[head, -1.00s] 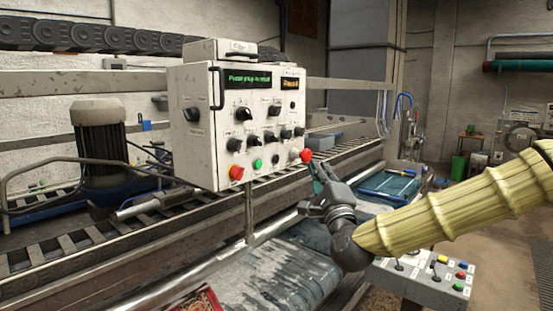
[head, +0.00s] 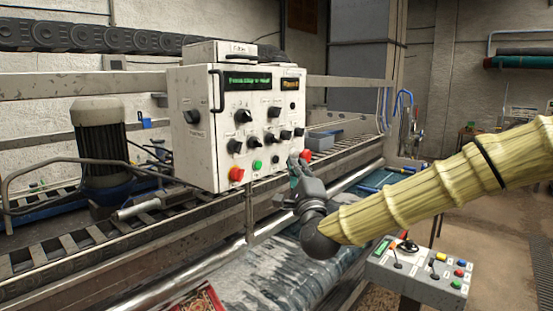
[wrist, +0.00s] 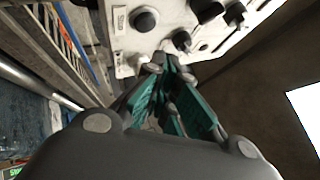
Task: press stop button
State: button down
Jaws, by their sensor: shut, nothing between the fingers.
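The white control box (head: 232,110) carries several black knobs, a green button (head: 257,165) and two red buttons. One red button (head: 236,174) is at the lower left of its front. The other red button (head: 306,155) is at the lower right edge. The labels are too small to tell which one is stop. My gripper (head: 295,165) is shut and empty, with its teal fingers at the box's lower right corner, just below and left of the right red button. Contact cannot be told. In the wrist view its fingertips (wrist: 158,64) are close to the white panel; no red button shows there.
A smaller grey console (head: 422,272) with a joystick and coloured buttons stands below my arm. A rug (head: 265,275) lies on the machine bed below the box. A metal rail (head: 350,182) runs behind my gripper.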

aim_at(276, 160)
jog(key=shift+w+a+f, duration=0.1)
jog(key=shift+w+a, duration=0.5)
jog(key=shift+a, duration=0.2)
dwell(0.4)
jog(key=shift+w+a+b, duration=0.1)
jog(key=shift+a+b, duration=0.05)
jog(key=shift+b, duration=0.35)
jog(key=shift+w+a, duration=0.15)
jog(key=shift+a, duration=0.05)
